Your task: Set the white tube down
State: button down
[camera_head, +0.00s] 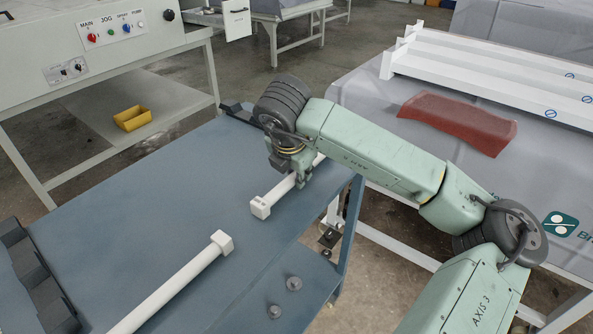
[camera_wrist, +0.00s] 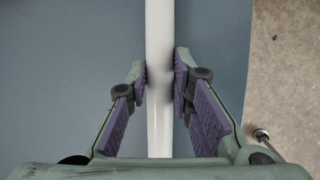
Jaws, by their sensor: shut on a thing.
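My gripper (camera_head: 303,180) is low over the right side of a blue table. It is shut on a white tube (camera_head: 282,189), which has a square white end block (camera_head: 261,207). In the wrist view the white tube (camera_wrist: 159,30) runs straight up the picture between the purple-padded fingers of my gripper (camera_wrist: 161,85). The tube lies at or just above the tabletop; I cannot tell whether it touches. My wrist and fingers hide part of its far length.
The blue table (camera_head: 140,220) is bare left of the tube. A second white tube (camera_head: 175,283) lies nearer the front. Dark notched holders (camera_head: 38,285) stand at the left edge. A red cloth (camera_head: 458,122) and white beams (camera_head: 480,75) lie on the right-hand table.

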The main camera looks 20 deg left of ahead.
jog(key=shift+s+f+b, duration=0.25)
jog(key=shift+f+b, duration=0.65)
jog(key=shift+b, duration=0.2)
jog(key=shift+r, duration=0.1)
jog(key=c, duration=1.7)
grip_release()
jog(key=shift+o, duration=1.4)
jog(key=shift+a, duration=0.2)
jog(key=shift+r+p, duration=0.55)
jog(key=shift+p, duration=0.65)
jog(key=b+v, duration=0.3)
jog(key=v, duration=0.9)
jog(key=shift+w, duration=0.25)
jog(key=shift+r, duration=0.1)
